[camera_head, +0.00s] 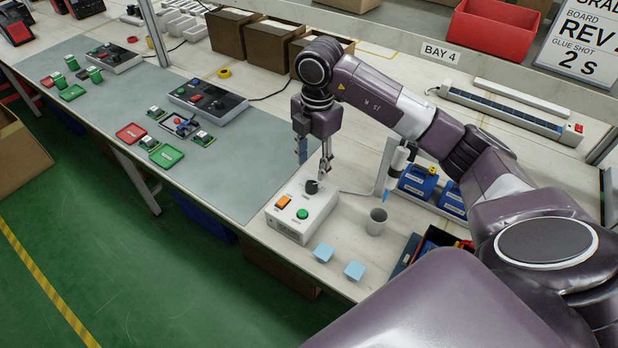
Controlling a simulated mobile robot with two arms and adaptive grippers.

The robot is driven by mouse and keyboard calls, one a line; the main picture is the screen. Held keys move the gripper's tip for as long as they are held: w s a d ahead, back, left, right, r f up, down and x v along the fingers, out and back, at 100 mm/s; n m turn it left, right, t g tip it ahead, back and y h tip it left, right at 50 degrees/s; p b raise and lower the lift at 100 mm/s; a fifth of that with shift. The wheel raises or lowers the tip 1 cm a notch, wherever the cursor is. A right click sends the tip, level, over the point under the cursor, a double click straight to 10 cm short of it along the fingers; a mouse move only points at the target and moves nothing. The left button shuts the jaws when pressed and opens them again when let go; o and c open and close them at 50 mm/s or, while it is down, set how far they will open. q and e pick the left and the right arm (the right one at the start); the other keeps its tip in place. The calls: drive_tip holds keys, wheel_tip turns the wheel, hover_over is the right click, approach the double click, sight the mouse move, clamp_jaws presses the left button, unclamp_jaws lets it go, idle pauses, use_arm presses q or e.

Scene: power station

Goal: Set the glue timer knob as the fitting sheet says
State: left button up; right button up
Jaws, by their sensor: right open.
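The glue timer is a white box (287,222) on the bench. On its top are a black knob (311,187), an orange switch (283,202) and a green button (302,213). The knob's setting is too small to read. My right gripper (315,170) points down just above the knob, with its fingers apart. I cannot tell whether a finger touches the knob. The fitting sheet (582,45) at the top right is partly cut off; it reads "BOARD", "REV" and "GLUE SHOT 2 S". My left gripper is not in view.
A grey cup (376,222) and two light blue pads (354,270) are near the timer. Blue bins (416,182) stand to the right. A grey mat (236,165) with circuit boards and red and green trays lies left. Brown boxes (272,45) stand behind.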

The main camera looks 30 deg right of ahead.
sight(312, 184)
wheel_tip(312, 184, down, 8)
drive_tip(key=shift+w+r+p, duration=0.1)
drive_tip(key=shift+r+p, duration=0.15)
drive_tip(key=shift+p, duration=0.4)
clamp_jaws()
